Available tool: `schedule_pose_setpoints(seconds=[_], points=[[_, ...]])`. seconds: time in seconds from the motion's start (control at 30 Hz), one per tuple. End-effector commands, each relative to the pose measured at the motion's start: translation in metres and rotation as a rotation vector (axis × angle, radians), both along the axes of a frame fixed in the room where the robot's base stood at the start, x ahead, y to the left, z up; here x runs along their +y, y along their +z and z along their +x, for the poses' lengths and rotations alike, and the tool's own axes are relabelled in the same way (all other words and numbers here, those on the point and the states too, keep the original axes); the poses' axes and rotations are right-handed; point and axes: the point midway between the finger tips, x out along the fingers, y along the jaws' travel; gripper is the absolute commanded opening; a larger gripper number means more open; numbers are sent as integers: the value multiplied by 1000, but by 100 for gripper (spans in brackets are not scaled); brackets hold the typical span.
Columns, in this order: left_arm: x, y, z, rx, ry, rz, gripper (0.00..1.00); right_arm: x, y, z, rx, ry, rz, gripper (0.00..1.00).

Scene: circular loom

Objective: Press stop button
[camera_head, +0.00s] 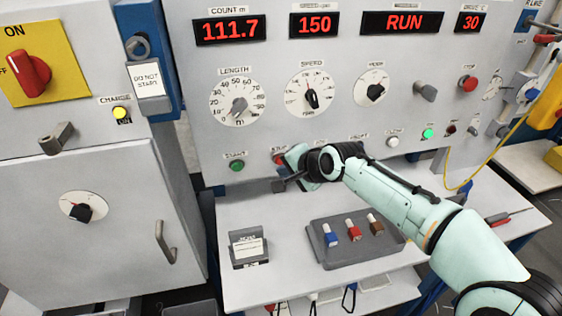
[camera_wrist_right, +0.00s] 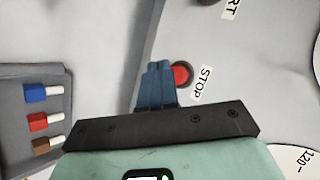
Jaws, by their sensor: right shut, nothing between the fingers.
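The red stop button (camera_wrist_right: 183,73) sits on the grey panel beside its STOP label (camera_wrist_right: 203,84) in the right wrist view. In the head view the red button (camera_head: 278,159) is partly hidden by my right gripper (camera_head: 279,183). The right gripper's blue fingers (camera_wrist_right: 157,84) are shut and empty. Their tips appear right beside the button in the wrist view; I cannot tell whether they touch it. The display (camera_head: 405,23) reads RUN. My left gripper is not in view.
The green start button (camera_head: 237,166) is to the left on the same panel. Dials and another red button (camera_head: 468,83) are higher up. A grey tray (camera_head: 327,256) with blue, red and brown pieces lies on the white shelf (camera_head: 285,282) below, beside a small labelled stand (camera_head: 248,248).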

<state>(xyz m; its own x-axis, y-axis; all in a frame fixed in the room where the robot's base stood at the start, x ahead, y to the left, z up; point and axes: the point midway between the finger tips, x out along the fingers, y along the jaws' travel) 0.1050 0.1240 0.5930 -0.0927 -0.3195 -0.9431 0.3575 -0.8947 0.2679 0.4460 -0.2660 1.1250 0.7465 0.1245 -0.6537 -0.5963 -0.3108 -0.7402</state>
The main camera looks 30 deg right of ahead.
Motion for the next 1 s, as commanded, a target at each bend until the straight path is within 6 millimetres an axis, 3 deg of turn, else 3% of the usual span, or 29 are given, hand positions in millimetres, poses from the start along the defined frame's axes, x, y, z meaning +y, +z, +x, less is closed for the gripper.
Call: schedule_pose_setpoints(seconds=[1.0], points=[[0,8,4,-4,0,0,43,-3,0,12,0,-1,1,0]])
